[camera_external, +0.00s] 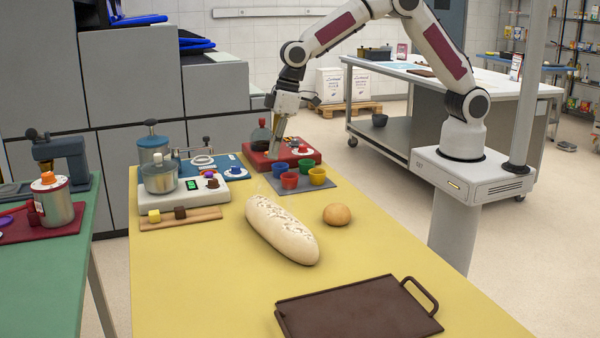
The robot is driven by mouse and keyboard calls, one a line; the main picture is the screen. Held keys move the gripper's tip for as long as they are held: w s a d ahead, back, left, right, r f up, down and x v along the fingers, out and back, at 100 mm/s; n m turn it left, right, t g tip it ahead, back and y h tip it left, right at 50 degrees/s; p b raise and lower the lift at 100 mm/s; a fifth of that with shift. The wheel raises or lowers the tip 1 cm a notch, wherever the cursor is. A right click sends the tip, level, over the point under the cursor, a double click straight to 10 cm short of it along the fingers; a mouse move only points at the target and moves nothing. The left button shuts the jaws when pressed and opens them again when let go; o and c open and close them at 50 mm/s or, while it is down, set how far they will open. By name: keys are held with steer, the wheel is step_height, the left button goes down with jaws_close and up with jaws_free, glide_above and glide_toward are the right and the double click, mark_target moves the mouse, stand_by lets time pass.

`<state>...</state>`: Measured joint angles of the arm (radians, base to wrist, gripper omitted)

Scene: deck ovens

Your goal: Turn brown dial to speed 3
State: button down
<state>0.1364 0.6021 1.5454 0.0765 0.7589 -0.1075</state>
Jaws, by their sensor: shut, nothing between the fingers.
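The brown dial (212,183) sits on top of the right part of a white appliance base (187,196), at the left rear of the yellow table. Its pointer and speed marks are too small to read. A lit green display (191,185) is left of the dial, and a grey pot (159,178) stands on the base. My gripper (273,157) is shut and empty. It points down in front of the red appliance, to the right of and apart from the brown dial.
A blue appliance (225,161) and a red appliance (309,157) stand behind. Coloured cups (289,180) are on a grey mat. A long loaf (281,231), a bun (337,214) and a brown tray (357,312) lie nearer. The table's left front is clear.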

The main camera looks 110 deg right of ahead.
steer(key=w+d+f+t, duration=0.1)
steer(key=w+d+f, duration=0.1)
steer(key=w, duration=0.7)
steer(key=t, duration=0.2)
glide_toward(219, 187)
steer(key=shift+w+d+r+n, duration=0.4)
steer(key=shift+w+d+r, duration=0.6)
steer(key=shift+w, duration=0.05)
steer(key=shift+f, duration=0.2)
steer(key=shift+f, duration=3.35)
steer(key=shift+w+a, duration=0.1)
steer(key=shift+w, duration=0.2)
steer(key=shift+a, duration=0.85)
steer(key=shift+s, duration=0.45)
